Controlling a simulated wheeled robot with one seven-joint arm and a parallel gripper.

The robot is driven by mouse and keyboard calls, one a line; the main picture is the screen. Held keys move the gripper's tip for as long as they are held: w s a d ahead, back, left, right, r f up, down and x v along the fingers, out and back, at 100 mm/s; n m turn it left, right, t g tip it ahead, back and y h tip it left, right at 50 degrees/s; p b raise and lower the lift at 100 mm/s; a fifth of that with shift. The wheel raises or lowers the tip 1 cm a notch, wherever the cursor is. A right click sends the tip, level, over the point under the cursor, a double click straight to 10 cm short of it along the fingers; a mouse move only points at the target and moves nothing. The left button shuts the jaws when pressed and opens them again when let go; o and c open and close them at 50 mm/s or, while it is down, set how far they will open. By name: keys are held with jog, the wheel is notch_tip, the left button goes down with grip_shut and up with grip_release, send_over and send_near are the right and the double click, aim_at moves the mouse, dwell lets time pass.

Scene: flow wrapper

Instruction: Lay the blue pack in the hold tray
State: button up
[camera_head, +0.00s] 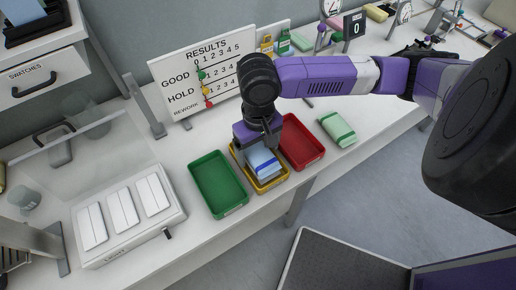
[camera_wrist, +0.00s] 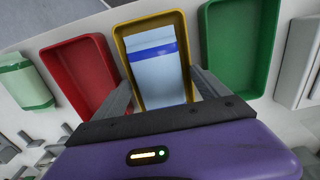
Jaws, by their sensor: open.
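The blue pack (camera_head: 262,163), pale blue with a darker blue band, lies in the yellow tray (camera_head: 269,185) in the middle of the bench. In the wrist view the pack (camera_wrist: 156,75) lies between my two fingers, inside the yellow tray (camera_wrist: 121,40). My gripper (camera_head: 258,148) is over the yellow tray, pointing down at the pack. In the wrist view my gripper (camera_wrist: 160,95) is open, with a finger on each side of the pack. Whether the fingers touch the pack is hard to tell. A results board (camera_head: 205,72) behind lists good, hold and rework.
An empty green tray (camera_head: 218,184) stands left of the yellow tray, and an empty red tray (camera_head: 301,142) stands right. A green pack (camera_head: 338,129) lies beyond the red tray. A white device with several white bars (camera_head: 123,210) stands at the left.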

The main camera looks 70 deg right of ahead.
jog(key=shift+r, duration=0.1)
notch_tip(320, 180, up, 8)
jog(key=shift+f, duration=0.2)
dwell(0.4)
